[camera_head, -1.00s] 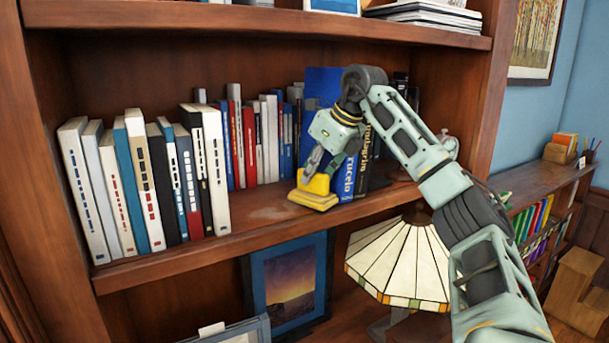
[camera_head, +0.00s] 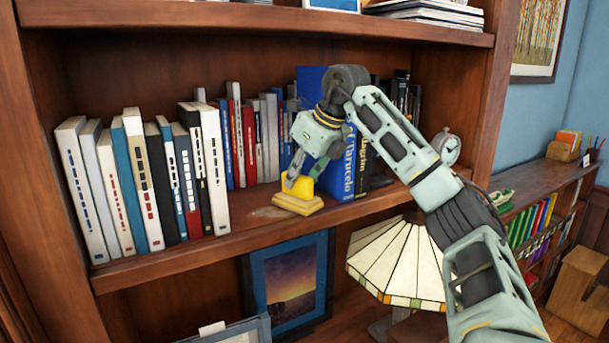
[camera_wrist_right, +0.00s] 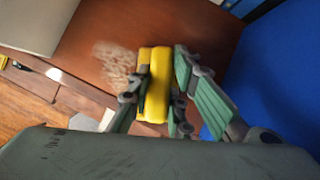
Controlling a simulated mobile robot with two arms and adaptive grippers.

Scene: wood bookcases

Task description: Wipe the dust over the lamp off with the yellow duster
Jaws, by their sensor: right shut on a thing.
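The yellow duster (camera_head: 298,203) stands on the bookcase shelf above the lamp, in front of the blue books. My right gripper (camera_head: 299,184) is shut on its raised grip. In the right wrist view the duster (camera_wrist_right: 154,84) sits between the fingers of my right gripper (camera_wrist_right: 155,100). A pale dust patch (camera_wrist_right: 117,63) lies on the shelf beside the duster there; in the head view the dust (camera_head: 266,212) is faint, just left of the duster. The lamp (camera_head: 400,262) has a cream panelled shade and stands below the shelf. My left gripper is out of view.
A row of books (camera_head: 150,185) fills the left of the shelf (camera_head: 195,252). Large blue books (camera_head: 322,110) stand upright close behind my right gripper. A small clock (camera_head: 446,147) stands at the shelf's right. A framed picture (camera_head: 290,280) is below.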

